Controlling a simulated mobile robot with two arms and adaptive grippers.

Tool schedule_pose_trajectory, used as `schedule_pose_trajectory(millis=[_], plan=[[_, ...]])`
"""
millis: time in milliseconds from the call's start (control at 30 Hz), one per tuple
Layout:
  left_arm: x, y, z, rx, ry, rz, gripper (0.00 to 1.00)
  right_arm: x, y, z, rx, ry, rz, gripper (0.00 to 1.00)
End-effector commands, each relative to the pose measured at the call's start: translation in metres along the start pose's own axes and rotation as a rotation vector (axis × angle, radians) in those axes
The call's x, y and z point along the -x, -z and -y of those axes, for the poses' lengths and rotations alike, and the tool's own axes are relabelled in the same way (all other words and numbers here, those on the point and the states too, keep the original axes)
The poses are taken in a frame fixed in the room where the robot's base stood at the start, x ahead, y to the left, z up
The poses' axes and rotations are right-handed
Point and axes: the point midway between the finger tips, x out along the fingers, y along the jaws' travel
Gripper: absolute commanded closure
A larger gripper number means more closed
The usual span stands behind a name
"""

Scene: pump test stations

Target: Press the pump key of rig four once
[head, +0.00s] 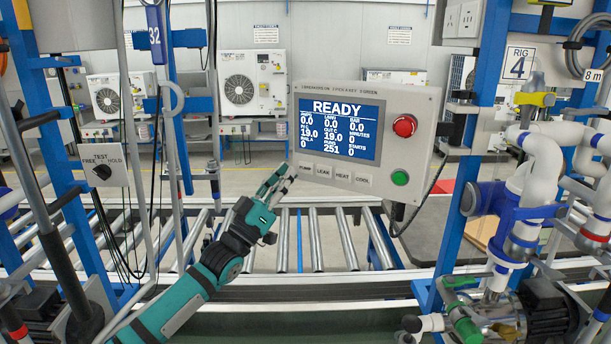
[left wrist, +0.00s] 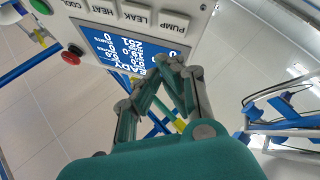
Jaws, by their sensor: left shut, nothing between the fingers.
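The control panel (head: 415,110) hangs beside the rig 4 sign (head: 518,63). Its blue screen (head: 338,128) reads READY. Below the screen is a row of grey keys, with the PUMP key (head: 306,168) at the left end. The PUMP key also shows in the left wrist view (left wrist: 174,23), upside down. My left gripper (head: 286,172) is shut and empty, its tips just left of the PUMP key in the head view. In the left wrist view the fingertips (left wrist: 180,66) overlap the panel near this key. I cannot tell whether they touch. My right gripper is out of view.
LEAK (head: 323,171), HEAT (head: 342,176) and COOL keys sit right of PUMP. The panel carries a red button (head: 404,126) and a green button (head: 400,178). White pipes (head: 540,165) and a blue post stand at right; a roller conveyor (head: 320,240) runs below.

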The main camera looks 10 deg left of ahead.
Motion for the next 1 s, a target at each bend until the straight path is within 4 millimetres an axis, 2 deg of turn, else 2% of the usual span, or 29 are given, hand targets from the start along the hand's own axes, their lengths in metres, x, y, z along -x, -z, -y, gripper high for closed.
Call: schedule_pose_trajectory(millis=[100, 333, 1000], plan=[[-0.01, -0.009, 0.007, 0.0, -0.001, -0.002, 1.0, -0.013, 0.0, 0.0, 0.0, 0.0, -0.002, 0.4], [-0.022, -0.013, 0.013, 0.001, 0.0, 0.0, 1.0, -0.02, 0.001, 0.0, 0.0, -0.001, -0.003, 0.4], [-0.024, -0.013, 0.013, 0.001, 0.0, 0.0, 1.0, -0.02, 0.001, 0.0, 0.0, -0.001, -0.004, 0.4]])
